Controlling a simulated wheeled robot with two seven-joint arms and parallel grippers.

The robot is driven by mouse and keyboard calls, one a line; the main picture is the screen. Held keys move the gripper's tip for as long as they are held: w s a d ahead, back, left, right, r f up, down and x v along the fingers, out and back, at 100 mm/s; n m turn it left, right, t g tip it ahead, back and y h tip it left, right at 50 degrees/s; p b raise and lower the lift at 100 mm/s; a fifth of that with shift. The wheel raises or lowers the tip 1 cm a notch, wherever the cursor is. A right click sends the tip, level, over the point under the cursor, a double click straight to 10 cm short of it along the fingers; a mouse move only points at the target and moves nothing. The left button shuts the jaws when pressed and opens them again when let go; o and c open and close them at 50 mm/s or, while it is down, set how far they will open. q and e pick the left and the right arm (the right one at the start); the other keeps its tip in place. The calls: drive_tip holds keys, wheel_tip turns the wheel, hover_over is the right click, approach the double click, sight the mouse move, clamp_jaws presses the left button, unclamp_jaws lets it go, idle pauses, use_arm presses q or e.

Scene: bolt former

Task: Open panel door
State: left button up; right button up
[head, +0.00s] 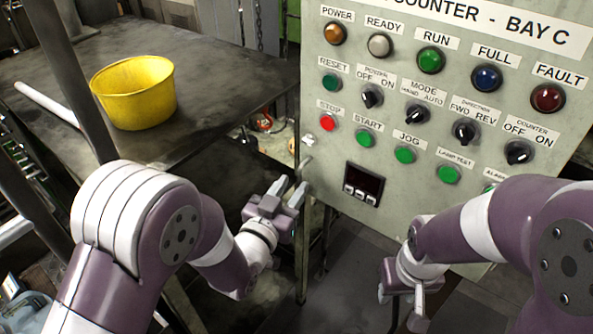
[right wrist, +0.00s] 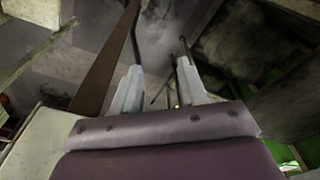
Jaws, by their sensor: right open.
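The panel door (head: 412,190) is a pale grey-green control panel at the upper right of the head view. It carries lamps, push buttons, rotary switches and a small dark display (head: 364,185). It looks shut. A small metal fitting (head: 308,140) sits at its left edge. My left gripper (head: 289,188) is beside the panel's lower left edge, with its fingers apart and pointing up toward that edge; contact cannot be told. My right gripper (head: 401,304) is below the panel, pointing down, open. In the right wrist view its two fingers (right wrist: 160,75) are apart with nothing between them.
A dark metal table (head: 220,80) stands left of the panel, bearing a yellow bucket (head: 134,95) and a white rod (head: 47,103). A dark post crosses the left side. Dark floor (head: 345,270) is clear below the panel between my arms.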

use_arm(q)
drive_tip(key=shift+p+x, duration=0.3)
drive_tip(key=shift+x, duration=1)
drive_tip(key=shift+d, duration=0.1)
clamp_jaws()
drive_tip(key=shift+r, duration=0.15)
